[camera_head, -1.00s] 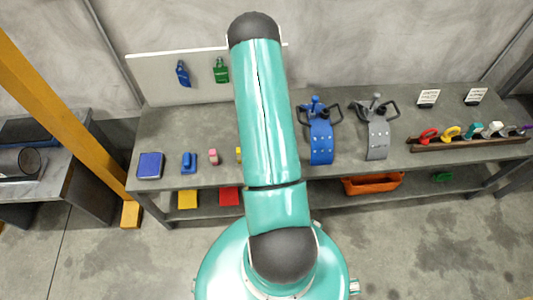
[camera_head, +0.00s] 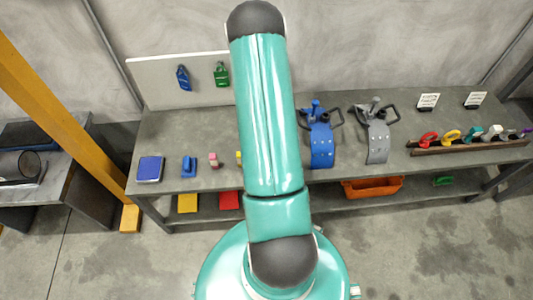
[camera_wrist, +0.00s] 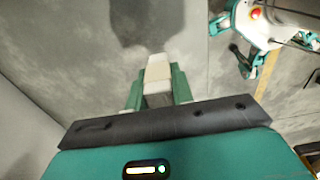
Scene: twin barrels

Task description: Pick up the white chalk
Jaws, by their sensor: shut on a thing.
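The white chalk (camera_wrist: 158,68) shows in the wrist view as a pale block between the two green fingers of my gripper (camera_wrist: 157,88). My gripper is shut on it, and the chalk's far end sticks out past the fingertips. Bare grey surface with a dark shadow lies behind it in that view. In the head view my teal arm covers the middle of the workbench, and neither my gripper nor the chalk can be seen there.
The grey workbench (camera_head: 330,178) holds a blue box (camera_head: 150,169), a blue eraser-like block (camera_head: 189,166), a pink piece (camera_head: 213,160), a blue device (camera_head: 320,140) and a grey device (camera_head: 377,138). A rack (camera_head: 470,145) of coloured-handled items stands right. A yellow post (camera_head: 70,110) rises left.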

